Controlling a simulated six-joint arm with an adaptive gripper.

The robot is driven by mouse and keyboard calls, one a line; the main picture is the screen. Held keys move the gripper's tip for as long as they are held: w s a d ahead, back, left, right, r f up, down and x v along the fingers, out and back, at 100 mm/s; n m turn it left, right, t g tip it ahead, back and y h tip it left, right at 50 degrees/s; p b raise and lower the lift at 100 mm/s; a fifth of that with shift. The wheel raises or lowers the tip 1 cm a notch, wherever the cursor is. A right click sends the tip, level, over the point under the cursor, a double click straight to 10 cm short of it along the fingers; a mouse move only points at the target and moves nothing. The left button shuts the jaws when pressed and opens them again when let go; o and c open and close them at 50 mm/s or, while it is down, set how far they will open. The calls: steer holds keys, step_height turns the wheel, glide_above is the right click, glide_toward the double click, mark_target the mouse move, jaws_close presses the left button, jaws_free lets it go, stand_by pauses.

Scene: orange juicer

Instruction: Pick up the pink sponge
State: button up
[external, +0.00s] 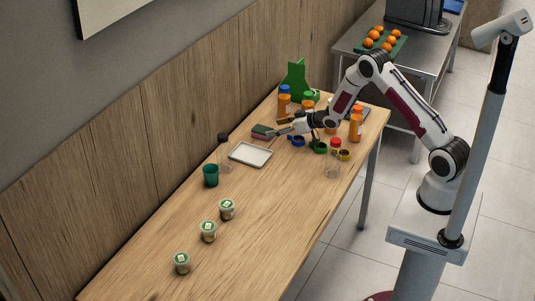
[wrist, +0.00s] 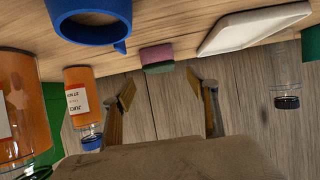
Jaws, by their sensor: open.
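The sponge (external: 261,131) lies on the wooden table behind the white tray, with a green layer on top and a pink layer below. In the wrist view the sponge (wrist: 156,56) sits just beyond the fingertips, roughly centred between them, with its pink side at the top of the picture. My gripper (external: 279,131) is low over the table, beside the sponge on its right. In the wrist view my gripper (wrist: 161,78) is open, with its two fingers apart and nothing between them. I cannot tell whether a finger touches the sponge.
The white tray (external: 250,154) lies near the sponge. A clear bottle (external: 224,150) and a green cup (external: 211,175) stand left of it. Orange juice bottles (external: 284,100) and a blue cup (wrist: 88,20) are close to my gripper. Several lidded cups (external: 208,231) stand at the front; table between is clear.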

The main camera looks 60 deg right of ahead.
mark_target(266, 130)
steer(key=shift+w+f, duration=0.1)
steer(key=shift+w, duration=0.05)
steer(key=shift+x, duration=1.15)
steer(key=shift+x, duration=2.55)
steer(key=shift+f, duration=0.1)
steer(key=c, duration=0.8)
